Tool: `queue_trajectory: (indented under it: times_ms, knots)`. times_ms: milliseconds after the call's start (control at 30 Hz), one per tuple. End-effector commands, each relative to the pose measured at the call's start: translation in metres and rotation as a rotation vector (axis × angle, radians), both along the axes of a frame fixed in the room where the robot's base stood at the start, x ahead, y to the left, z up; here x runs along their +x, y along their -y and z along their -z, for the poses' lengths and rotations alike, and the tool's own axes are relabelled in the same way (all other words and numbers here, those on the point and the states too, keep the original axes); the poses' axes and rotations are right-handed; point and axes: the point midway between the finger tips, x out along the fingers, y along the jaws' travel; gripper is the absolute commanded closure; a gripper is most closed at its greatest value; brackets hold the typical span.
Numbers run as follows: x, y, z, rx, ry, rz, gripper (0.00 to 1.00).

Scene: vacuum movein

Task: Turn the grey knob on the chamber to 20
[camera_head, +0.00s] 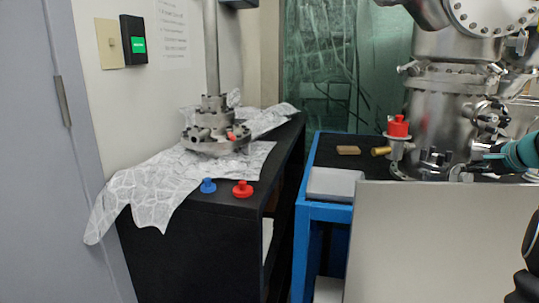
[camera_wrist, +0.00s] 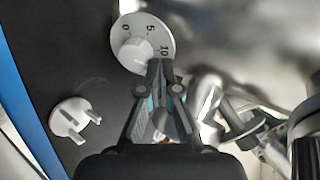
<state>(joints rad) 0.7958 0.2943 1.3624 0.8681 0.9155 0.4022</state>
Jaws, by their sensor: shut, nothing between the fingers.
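The grey knob (camera_wrist: 134,53) sits at the centre of a round pale dial (camera_wrist: 152,32) in the wrist view. The marks 0, 5 and 10 show on the dial. The rest of its scale is hidden behind my fingers, so I cannot read the setting. My gripper (camera_wrist: 160,68) is shut and empty. Its tips overlap the dial's lower right edge in the picture, beside the knob; I cannot tell whether they touch. The metal chamber (camera_head: 437,110) stands at the right in the head view. I cannot make out the knob there.
A pale round piece with two prongs (camera_wrist: 70,118) is left of my gripper. Shiny metal fittings (camera_wrist: 208,100) are close on its right. In the head view, a red-capped valve (camera_head: 398,127) is on the chamber's left, and a pale panel (camera_head: 440,240) stands in front.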

Motion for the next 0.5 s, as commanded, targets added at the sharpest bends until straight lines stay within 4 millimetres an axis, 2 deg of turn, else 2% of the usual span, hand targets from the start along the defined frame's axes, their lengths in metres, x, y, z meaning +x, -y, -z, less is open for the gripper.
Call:
queue_trajectory:
  times_ms: [200, 500]
  knots:
    - [0.0000, 0.0006, 0.0023, 0.001, -0.004, 0.000, 1.00]
    - [0.0025, 0.0031, -0.0049, 0.001, -0.003, 0.001, 1.00]
